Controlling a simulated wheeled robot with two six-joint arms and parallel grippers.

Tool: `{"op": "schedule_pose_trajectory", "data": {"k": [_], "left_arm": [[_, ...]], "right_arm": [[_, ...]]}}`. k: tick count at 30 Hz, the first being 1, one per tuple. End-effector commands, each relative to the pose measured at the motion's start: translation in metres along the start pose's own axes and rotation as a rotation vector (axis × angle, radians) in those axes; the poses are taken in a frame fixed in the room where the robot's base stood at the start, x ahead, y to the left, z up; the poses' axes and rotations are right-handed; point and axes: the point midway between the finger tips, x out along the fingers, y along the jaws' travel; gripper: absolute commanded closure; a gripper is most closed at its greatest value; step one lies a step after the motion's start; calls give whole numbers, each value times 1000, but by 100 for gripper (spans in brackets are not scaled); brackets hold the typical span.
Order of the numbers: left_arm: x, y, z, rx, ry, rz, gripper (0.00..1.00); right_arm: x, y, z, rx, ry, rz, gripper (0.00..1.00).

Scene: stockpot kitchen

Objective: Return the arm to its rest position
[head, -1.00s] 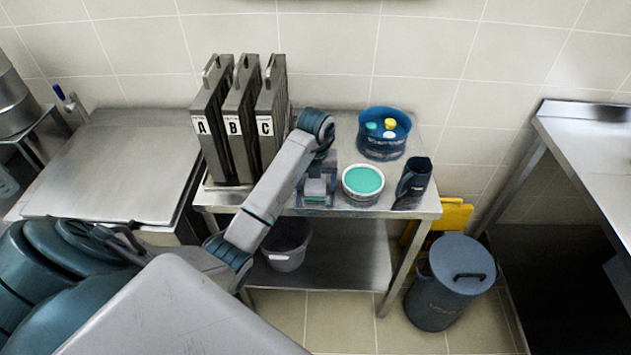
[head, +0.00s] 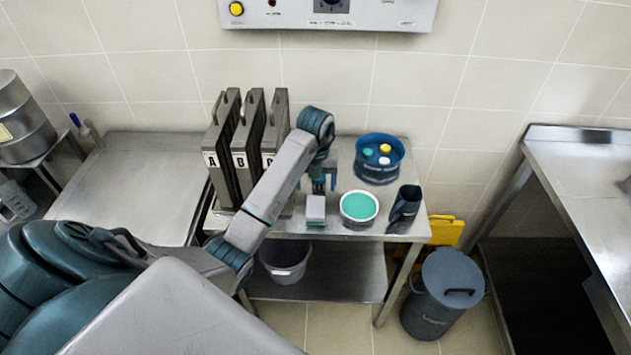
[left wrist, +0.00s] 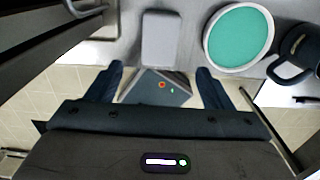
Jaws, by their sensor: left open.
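My left arm reaches in from the left over the steel table (head: 340,232). My left gripper (head: 323,184) points down, with its fingers just behind a small pale block with a green lower edge (head: 315,208). In the left wrist view the fingers (left wrist: 160,72) are spread apart with nothing held between them. The pale block (left wrist: 160,40) lies beyond the fingertips, apart from them. My right gripper is not in view.
A tub with a teal top (head: 359,206), a dark jug (head: 404,204) and a blue pot (head: 379,165) holding small coloured items stand close right. Upright grey cases lettered A, B (head: 246,160) and C stand close left. A grey bucket (head: 286,262) is below.

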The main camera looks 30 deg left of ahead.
Motion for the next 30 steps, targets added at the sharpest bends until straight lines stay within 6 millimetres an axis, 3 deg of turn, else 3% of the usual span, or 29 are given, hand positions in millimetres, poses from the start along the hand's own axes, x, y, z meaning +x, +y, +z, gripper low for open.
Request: {"op": "schedule_pose_trajectory", "data": {"k": [3,22,26,30], "left_arm": [[-10,0,0,0,0,0,26],[-8,-3,-1,10,-6,-18,26],[-1,-28,-6,72,-55,-157,26],[-4,-84,-22,166,-162,-477,26]], "right_arm": [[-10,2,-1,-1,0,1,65],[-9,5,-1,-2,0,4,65],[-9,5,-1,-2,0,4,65],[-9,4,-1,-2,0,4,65]]}}
